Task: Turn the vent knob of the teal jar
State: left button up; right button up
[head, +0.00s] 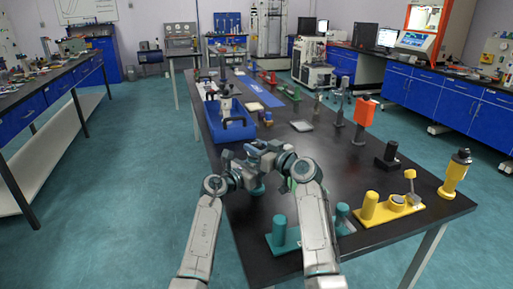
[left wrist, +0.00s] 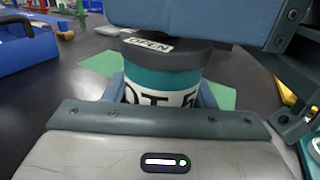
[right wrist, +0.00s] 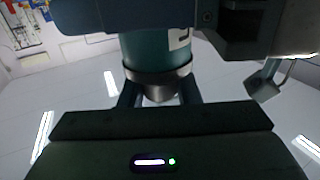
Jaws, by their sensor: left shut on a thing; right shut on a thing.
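The teal jar (left wrist: 165,82), with a white lettered label, stands upright in the left wrist view. A dark band marked OPEN (left wrist: 150,46) circles its top. My left gripper (head: 250,180) is shut around the jar's body, one finger on each side. My right gripper (head: 264,150) is above it and shut on the vent knob (right wrist: 158,86) at the jar's top. The right wrist view looks upward, with the jar's teal body (right wrist: 152,48) at the top of the picture. In the head view the grippers mostly hide the jar and knob.
Teal posts (head: 279,232) stand close in front, partly behind my right forearm. A yellow stand (head: 370,208) and yellow bottle (head: 455,174) are to the right. A blue tray (head: 232,130) stands behind left.

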jog(key=shift+f+m+t+h, duration=0.1)
jog(key=shift+m+t+h, duration=0.8)
jog(key=shift+h, duration=0.2)
jog(key=o, duration=1)
jog(key=shift+c, duration=0.2)
jog(key=shift+d, duration=0.1)
jog(key=v, duration=1.2)
